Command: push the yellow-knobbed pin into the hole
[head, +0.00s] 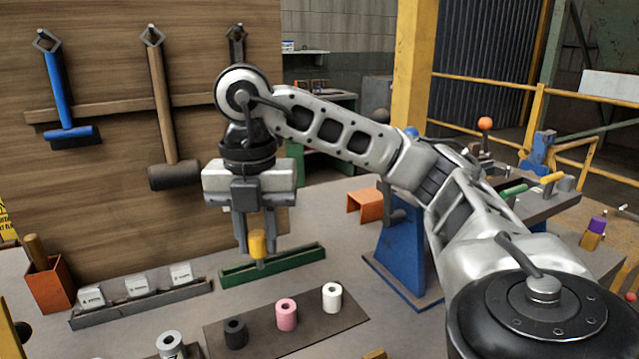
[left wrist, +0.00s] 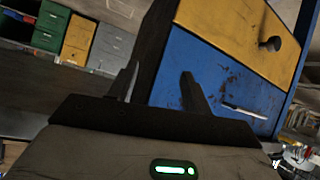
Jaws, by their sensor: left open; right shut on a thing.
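The yellow-knobbed pin (head: 258,243) is held between the fingertips of my right gripper (head: 256,238) in the head view. The gripper points down and is shut on the yellow knob. A short bit of the pin's shank shows below the knob, in front of the green tray (head: 290,261); I cannot tell how far above the table it is. I cannot make out which hole belongs to the pin. My left gripper (left wrist: 160,88) shows only in the left wrist view, with its two fingers apart and nothing between them.
A dark mat (head: 270,343) carries black (head: 235,333), pink (head: 286,314) and white (head: 332,297) hollow cylinders. A grey rack (head: 150,300) with white blocks lies at left, near an orange box (head: 50,283). A blue stand (head: 403,260) is at right. A blue-and-yellow drawer cabinet (left wrist: 215,75) faces my left wrist.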

